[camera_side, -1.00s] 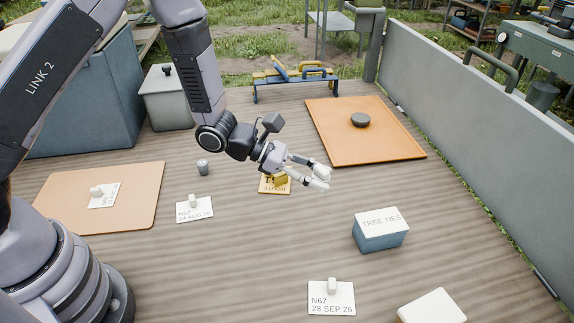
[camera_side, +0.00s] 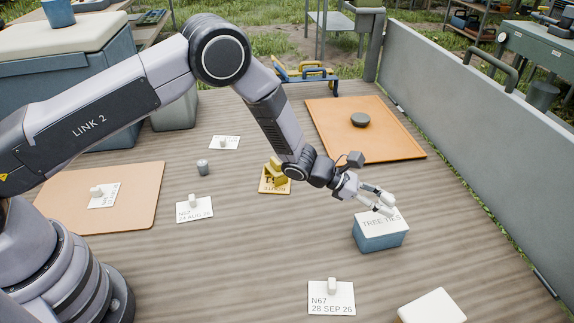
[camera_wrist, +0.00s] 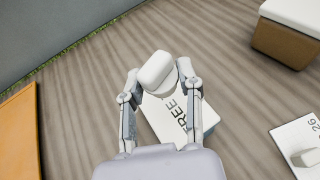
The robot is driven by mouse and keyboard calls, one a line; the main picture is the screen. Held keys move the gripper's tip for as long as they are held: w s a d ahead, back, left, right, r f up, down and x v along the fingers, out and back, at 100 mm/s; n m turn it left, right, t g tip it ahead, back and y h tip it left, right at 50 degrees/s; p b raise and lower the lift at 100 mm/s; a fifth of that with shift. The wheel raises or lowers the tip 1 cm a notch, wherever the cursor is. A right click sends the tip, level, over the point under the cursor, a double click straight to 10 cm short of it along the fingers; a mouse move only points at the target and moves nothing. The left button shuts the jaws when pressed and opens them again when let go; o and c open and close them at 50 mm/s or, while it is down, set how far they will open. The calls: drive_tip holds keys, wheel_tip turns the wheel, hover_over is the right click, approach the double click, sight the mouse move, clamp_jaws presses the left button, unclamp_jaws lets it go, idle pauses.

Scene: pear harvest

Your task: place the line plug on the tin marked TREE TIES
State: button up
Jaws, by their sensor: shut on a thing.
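The line plug (camera_wrist: 155,69) is a pale rounded piece between my fingertips in the wrist view. My gripper (camera_wrist: 159,76) is shut on it, with a finger at each side. The tin marked TREE TIES (camera_side: 380,238) is a blue-grey box with a white labelled lid. In the side view my gripper (camera_side: 384,201) is at the tin's far edge, and its fingers cover part of the lid. In the wrist view the tin's lid (camera_wrist: 205,118) lies below the plug, partly hidden by plug and fingers. I cannot tell whether the plug touches the lid.
A card marked N67 (camera_side: 320,305) with a small pale block lies in front, left of a white-lidded box (camera_side: 432,306). An orange tray (camera_side: 398,140) holding a dark puck (camera_side: 360,120) is behind. A grey panel (camera_side: 470,130) borders the right. Bare boards surround the tin.

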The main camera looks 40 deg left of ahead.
drive_tip(key=shift+w+d+f, duration=0.1)
drive_tip(key=shift+w+f, duration=0.05)
drive_tip(key=shift+f, duration=1.6)
drive_tip(key=o, duration=0.8)
drive_tip(key=shift+f, duration=0.1)
